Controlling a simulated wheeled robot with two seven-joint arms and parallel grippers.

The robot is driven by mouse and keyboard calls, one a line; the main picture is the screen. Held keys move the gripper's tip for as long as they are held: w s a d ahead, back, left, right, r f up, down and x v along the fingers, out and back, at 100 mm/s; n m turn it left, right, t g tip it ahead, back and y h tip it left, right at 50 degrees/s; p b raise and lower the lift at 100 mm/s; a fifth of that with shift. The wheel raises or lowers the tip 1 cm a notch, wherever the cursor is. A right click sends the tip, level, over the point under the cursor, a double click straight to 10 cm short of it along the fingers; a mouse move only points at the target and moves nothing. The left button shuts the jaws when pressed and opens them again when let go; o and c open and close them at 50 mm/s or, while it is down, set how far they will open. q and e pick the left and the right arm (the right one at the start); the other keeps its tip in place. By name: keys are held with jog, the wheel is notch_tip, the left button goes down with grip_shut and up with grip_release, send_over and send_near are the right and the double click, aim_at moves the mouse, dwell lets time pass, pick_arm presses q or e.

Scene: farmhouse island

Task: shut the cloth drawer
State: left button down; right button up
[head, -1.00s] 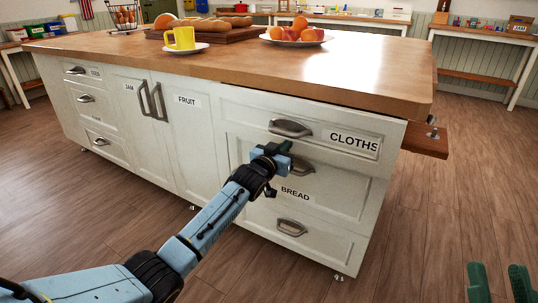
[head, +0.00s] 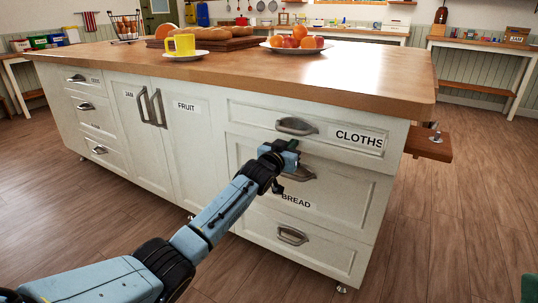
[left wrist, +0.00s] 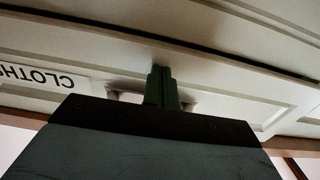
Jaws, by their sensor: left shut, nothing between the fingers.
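The cloth drawer (head: 250,113) is the top right drawer of the white island, with a CLOTHS label and a metal handle (head: 297,126). Its front looks nearly flush with the island; a small gap cannot be ruled out. My left gripper (head: 293,146) is shut and empty, at the drawer's lower part just below the handle. In the left wrist view the green fingertips (left wrist: 162,86) overlap the handle, with the label (left wrist: 38,77) to the left; contact is unclear. Only a green tip of my right gripper (head: 529,288) shows at the lower right edge.
The bread drawer (head: 345,200) lies directly below. A wooden ledge (head: 430,145) sticks out at the island's right end. The floor to the right is clear.

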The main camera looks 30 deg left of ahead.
pick_arm(q)
jog(key=s+p, duration=0.6)
jog(key=p, duration=0.3)
jog(key=shift+s+a, duration=0.25)
dwell(1.0)
jog(key=shift+f, duration=0.1)
